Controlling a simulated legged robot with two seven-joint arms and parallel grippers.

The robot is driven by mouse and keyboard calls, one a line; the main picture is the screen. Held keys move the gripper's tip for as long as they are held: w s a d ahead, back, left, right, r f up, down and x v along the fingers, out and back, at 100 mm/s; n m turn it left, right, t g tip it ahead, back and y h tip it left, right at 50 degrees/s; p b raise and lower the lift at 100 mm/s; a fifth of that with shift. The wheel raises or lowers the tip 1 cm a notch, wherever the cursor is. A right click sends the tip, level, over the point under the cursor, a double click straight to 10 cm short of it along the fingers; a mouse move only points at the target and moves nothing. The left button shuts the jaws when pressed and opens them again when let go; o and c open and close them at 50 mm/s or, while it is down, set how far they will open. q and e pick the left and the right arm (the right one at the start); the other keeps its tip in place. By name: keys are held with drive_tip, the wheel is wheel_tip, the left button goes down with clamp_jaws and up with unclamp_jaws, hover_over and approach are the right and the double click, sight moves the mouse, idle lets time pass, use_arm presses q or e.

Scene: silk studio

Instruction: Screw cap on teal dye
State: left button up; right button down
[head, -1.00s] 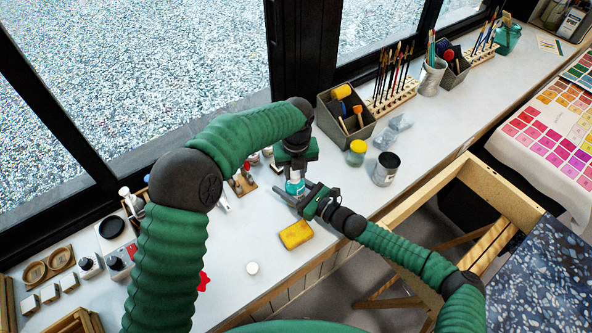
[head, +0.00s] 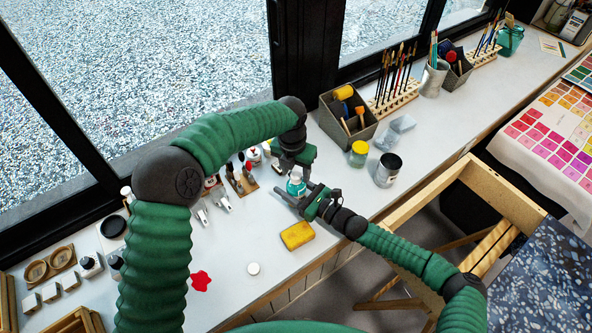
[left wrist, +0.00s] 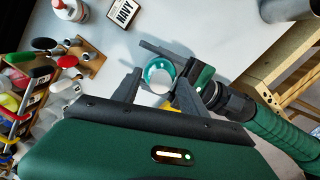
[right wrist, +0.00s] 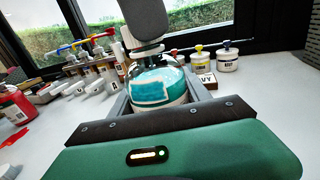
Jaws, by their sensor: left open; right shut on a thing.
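The teal dye jar (head: 295,187) stands upright between the fingers of my right gripper (head: 298,195), which is shut on it. My left gripper (head: 300,167) is open just above the jar. In the left wrist view the jar (left wrist: 151,66) lies between the open left fingers, its teal rim around a pale round centre. I cannot tell whether that centre is a cap or the mouth. A small round white piece, maybe a cap (head: 253,268), lies flat on the table nearer the front edge.
A yellow sponge (head: 297,235) lies just in front of the jar. A yellow-lidded jar (head: 358,153) and a dark-topped can (head: 388,170) stand to the right. A grey tool box (head: 347,118) is behind. A red splash (head: 201,281) marks the table left.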

use_arm(q)
drive_tip(key=shift+r, duration=0.1)
wheel_tip(320, 180, up, 4)
drive_tip(key=shift+s+r, duration=0.1)
drive_tip(key=shift+r, duration=0.05)
drive_tip(key=shift+c, duration=0.3)
